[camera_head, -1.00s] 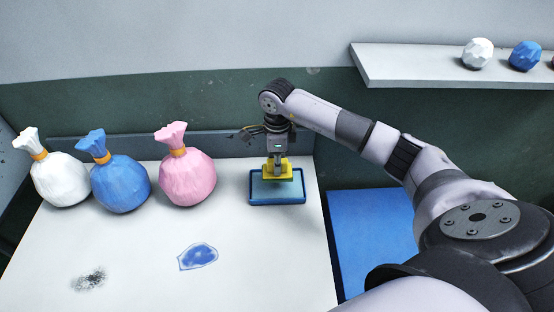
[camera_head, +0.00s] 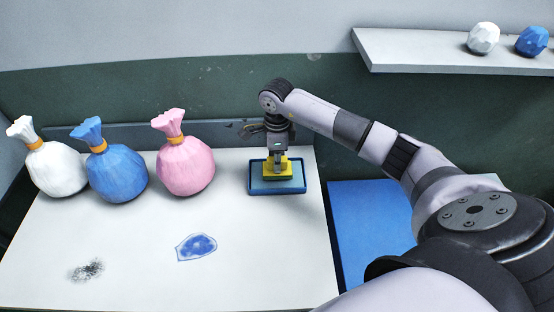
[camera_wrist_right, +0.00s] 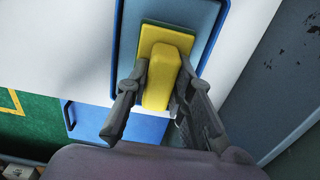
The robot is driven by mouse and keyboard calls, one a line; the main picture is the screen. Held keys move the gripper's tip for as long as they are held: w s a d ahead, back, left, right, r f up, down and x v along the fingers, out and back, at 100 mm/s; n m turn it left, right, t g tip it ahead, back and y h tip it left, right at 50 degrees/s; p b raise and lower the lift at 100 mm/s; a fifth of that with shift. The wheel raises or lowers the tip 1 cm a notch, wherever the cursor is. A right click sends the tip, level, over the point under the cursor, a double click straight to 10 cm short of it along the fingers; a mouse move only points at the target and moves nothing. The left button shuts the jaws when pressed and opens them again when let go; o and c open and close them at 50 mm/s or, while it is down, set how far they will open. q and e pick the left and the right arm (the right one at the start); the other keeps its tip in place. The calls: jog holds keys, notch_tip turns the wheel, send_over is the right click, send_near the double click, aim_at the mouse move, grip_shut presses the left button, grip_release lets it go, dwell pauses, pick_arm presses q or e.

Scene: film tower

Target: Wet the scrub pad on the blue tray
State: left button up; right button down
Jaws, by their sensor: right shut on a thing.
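The scrub pad (camera_head: 277,170) has a yellow top with a handle and a green underside. It is over the blue tray (camera_head: 277,191), inside its rim; I cannot tell if it touches the tray's floor. My right gripper (camera_head: 277,154) is shut on the pad's yellow handle from above. In the right wrist view the two fingers (camera_wrist_right: 160,95) clasp the sides of the yellow handle (camera_wrist_right: 160,85), with the tray (camera_wrist_right: 205,30) beneath. My left gripper is not in view.
White, blue and pink tied bags (camera_head: 185,167) stand left of the tray. A dark speckled smudge (camera_head: 87,270) and a blue stain (camera_head: 197,247) mark the white table (camera_head: 130,235). A shelf (camera_head: 400,50) holds faceted balls at the upper right.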

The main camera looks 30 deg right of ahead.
jog(key=shift+f+b, duration=0.45)
jog(key=shift+f, duration=0.1)
dwell(0.4)
jog(key=shift+s+f, duration=0.1)
dwell(1.4)
jog(key=shift+r+p, duration=0.6)
jog(key=shift+r, duration=0.65)
jog(key=shift+r+p, duration=1.3)
jog(key=shift+r, duration=1.05)
